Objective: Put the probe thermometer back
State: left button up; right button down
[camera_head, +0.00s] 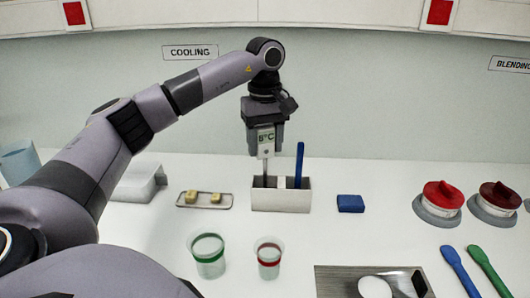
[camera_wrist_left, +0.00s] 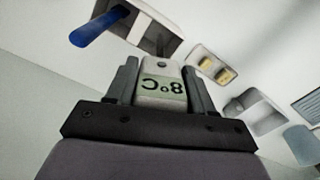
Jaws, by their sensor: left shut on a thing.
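The probe thermometer (camera_head: 265,143) has a white body with a green display reading 8°C. My left gripper (camera_head: 265,150) is shut on its body, which also shows between the fingers in the left wrist view (camera_wrist_left: 163,82). The thermometer hangs upright, its thin probe pointing down at the left part of the white holder box (camera_head: 281,201). The probe's lower end meets the holder's top edge; I cannot tell how deep it sits. A blue-handled tool (camera_head: 299,163) stands in the holder's right part and shows in the left wrist view (camera_wrist_left: 97,28). My right gripper is not in view.
A small tray (camera_head: 181,204) with yellow cubes lies left of the holder, a blue block (camera_head: 350,203) to its right. A green-banded cup (camera_head: 208,256) and a red-banded cup (camera_head: 269,258) stand in front. Red-lidded jars (camera_head: 438,202) stand at right.

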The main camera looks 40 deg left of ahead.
pick_arm(q)
jog(key=shift+f, duration=1.3)
jog(key=o, duration=1)
jog(key=shift+f, duration=0.1)
notch_tip(320, 180, up, 11)
jog(key=shift+r+p, duration=0.15)
jog(key=shift+p, duration=0.6)
jog(key=shift+r, duration=0.5)
jog(key=shift+f, duration=0.1)
